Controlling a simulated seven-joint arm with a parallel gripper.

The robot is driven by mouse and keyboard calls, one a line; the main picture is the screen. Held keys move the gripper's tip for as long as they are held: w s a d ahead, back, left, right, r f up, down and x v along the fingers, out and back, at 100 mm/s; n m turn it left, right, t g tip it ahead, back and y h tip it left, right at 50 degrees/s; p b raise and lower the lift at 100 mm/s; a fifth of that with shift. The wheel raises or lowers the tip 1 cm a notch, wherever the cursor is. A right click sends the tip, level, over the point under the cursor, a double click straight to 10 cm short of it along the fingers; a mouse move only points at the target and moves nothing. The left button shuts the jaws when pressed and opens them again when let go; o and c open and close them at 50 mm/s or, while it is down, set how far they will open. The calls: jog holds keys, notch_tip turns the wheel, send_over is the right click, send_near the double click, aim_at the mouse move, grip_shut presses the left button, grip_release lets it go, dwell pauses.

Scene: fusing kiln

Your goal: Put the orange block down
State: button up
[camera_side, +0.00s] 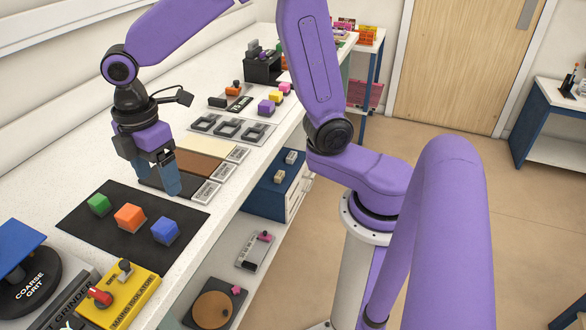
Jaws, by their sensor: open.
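The orange block (130,217) sits on a black mat (118,252) on the bench, between a green block (99,204) and a blue block (165,231). My gripper (164,185) points down above the bench, behind and to the right of the orange block in the picture, near the mat's far edge. Its blue fingers are open, and I see nothing held between them. The gripper and the orange block are apart.
A yellow mains isolator box (128,292) with a red handle and a coarse grit grinder (27,285) stand in front of the mat. Labelled flat panels (200,164) and dark square holders (229,128) lie beyond my gripper. The bench's front edge runs along the right.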

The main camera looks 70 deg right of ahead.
jog(key=s+d+f+m, duration=0.1)
jog(key=s+d, duration=0.4)
jog(key=s, duration=0.6)
jog(key=s+d+m, duration=0.2)
jog(key=s+d, duration=0.4)
jog(key=s, duration=0.5)
jog(key=shift+f, duration=0.35)
jog(key=shift+d, duration=0.1)
